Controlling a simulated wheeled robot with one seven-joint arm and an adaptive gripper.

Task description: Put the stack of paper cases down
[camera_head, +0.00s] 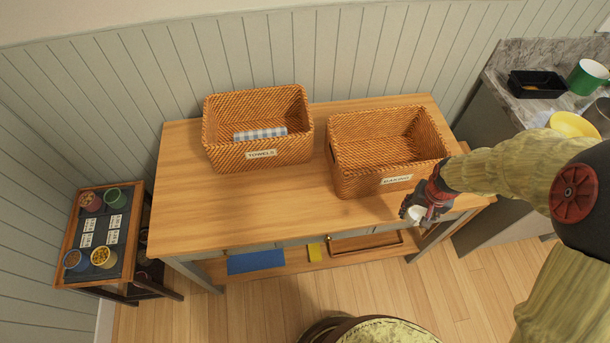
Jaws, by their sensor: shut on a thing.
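My gripper (425,209) is at the front right edge of the wooden table (240,215), in front of the right basket. It is shut on a small white thing, which I take to be the stack of paper cases (416,213). The gripper's fingers hide part of it. The left rattan basket (225,135), labelled "TOWELS", holds a blue and white checked cloth (262,133).
A small side table (112,190) at left carries a dark tray with cups and cards. A stone counter (505,65) at right holds a black tray (537,84), a green mug (587,76) and a yellow bowl (572,125). The front left of the wooden table is clear.

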